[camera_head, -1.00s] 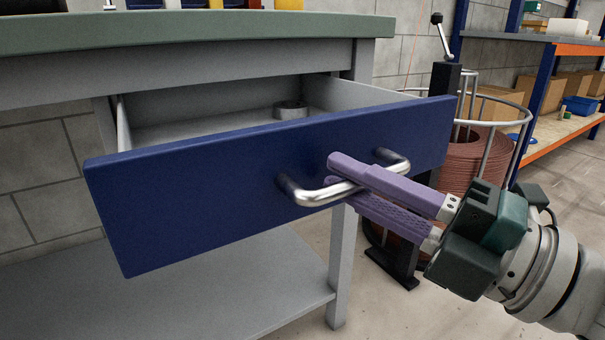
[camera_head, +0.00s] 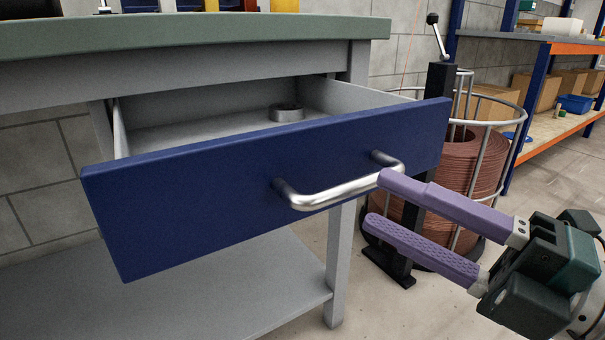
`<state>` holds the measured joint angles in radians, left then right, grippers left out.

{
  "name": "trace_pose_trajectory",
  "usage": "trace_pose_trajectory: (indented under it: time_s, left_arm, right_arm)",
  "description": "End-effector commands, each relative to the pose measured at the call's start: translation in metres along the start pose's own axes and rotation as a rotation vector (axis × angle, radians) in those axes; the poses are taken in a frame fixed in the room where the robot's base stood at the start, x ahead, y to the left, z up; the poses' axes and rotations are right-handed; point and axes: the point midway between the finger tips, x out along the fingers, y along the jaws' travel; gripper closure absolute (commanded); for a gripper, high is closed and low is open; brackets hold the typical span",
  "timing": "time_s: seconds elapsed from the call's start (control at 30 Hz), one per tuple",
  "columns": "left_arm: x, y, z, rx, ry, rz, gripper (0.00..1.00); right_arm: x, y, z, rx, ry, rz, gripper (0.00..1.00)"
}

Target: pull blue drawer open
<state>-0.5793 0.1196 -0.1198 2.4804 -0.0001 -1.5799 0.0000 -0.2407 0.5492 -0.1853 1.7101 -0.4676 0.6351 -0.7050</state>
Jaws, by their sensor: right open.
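The blue drawer (camera_head: 220,200) under the green-topped workbench stands pulled out, its grey inside showing. A small grey ring-shaped part (camera_head: 286,113) lies inside near the back. The silver bar handle (camera_head: 335,193) is on the drawer front. My right gripper (camera_head: 375,200) is open and empty, its purple fingers spread, to the right of the handle. The upper fingertip overlaps the handle's right end in the picture; whether it touches I cannot tell. My left gripper is not in view.
The green bench top (camera_head: 190,35) is above the drawer and a grey lower shelf (camera_head: 230,290) below. A wire reel of brown coil (camera_head: 465,175) with a black post stands behind my right gripper. A blue and orange rack (camera_head: 545,120) is at the right.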

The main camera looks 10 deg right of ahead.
Motion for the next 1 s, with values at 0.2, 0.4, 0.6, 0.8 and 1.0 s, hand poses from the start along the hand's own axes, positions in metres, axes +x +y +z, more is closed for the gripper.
trace_pose_trajectory:
  time_s: [0.2, 0.4, 0.6, 0.8, 1.0]
  left_arm:
    - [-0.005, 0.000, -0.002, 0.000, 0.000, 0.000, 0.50]
    - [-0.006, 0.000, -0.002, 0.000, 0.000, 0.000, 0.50]
    - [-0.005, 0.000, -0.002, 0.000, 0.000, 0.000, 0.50]
    - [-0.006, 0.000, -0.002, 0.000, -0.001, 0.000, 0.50]
    - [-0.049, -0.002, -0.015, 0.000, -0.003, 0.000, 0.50]
  right_arm:
    - [-0.038, 0.000, 0.000, 0.002, -0.001, -0.003, 0.53]
    - [-0.050, 0.001, 0.000, 0.000, 0.001, 0.001, 0.53]
    - [-0.050, 0.000, 0.000, 0.000, 0.001, 0.001, 0.53]
    - [-0.050, 0.001, 0.000, 0.001, -0.001, 0.001, 0.53]
    - [-0.034, 0.040, 0.017, 0.095, -0.125, -0.038, 0.53]
